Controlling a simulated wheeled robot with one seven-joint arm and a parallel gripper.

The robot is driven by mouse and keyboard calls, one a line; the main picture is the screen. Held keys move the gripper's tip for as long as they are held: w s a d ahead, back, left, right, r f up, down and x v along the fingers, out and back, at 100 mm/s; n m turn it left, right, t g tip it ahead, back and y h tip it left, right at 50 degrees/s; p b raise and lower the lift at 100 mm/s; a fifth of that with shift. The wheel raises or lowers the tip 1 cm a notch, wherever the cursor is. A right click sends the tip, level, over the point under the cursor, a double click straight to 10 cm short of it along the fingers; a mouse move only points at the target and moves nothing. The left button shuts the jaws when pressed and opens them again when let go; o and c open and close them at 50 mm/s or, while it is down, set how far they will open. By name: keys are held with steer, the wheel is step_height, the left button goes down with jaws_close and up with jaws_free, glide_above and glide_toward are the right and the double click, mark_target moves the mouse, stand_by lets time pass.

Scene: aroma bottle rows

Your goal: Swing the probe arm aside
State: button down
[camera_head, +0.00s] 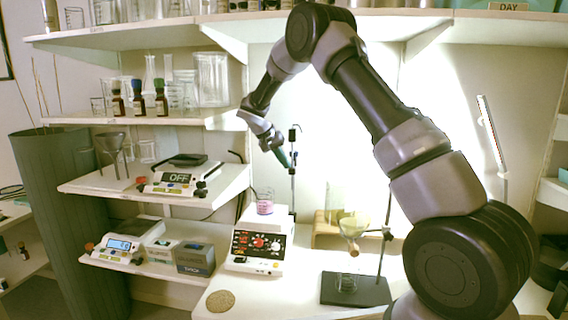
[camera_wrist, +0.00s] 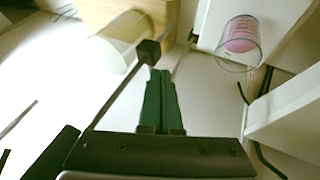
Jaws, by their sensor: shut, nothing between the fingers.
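The probe arm is a thin rod with a dark clamp block (camera_wrist: 149,52) in the wrist view. In the head view its upright stand (camera_head: 292,185) rises behind the hot plate, with a dark fitting (camera_head: 294,133) near the top. My gripper (camera_head: 287,163) is close beside this upright, pointing down and to the right. In the wrist view my gripper's green fingers (camera_wrist: 160,72) are together and empty, with their tips near the clamp block; I cannot tell whether they touch. A beaker of pink liquid (camera_head: 265,207) stands on the hot plate (camera_head: 258,246); it also shows in the wrist view (camera_wrist: 240,42).
Shelves with a balance (camera_head: 176,182) and brown bottles (camera_head: 138,98) are at the left. A round cork mat (camera_head: 220,301) lies in front.

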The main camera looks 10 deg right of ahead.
steer(key=shift+d, duration=0.1)
steer(key=shift+s+d+n, duration=0.15)
steer(key=shift+d+n, duration=0.05)
steer(key=shift+n, duration=0.1)
steer(key=shift+s+d+n+t, duration=0.1)
steer(key=shift+d+n+t, duration=0.15)
steer(key=shift+n+t, duration=0.05)
steer(key=shift+s+d+n+t+y, duration=0.2)
steer(key=shift+d+n+t+y, duration=0.1)
steer(key=shift+d+n, duration=0.2)
steer(key=d+n+t+y, duration=0.2)
steer(key=d+n, duration=0.3)
steer(key=d, duration=0.1)
steer(key=shift+n+y, duration=0.3)
steer(key=shift+w+d, duration=0.1)
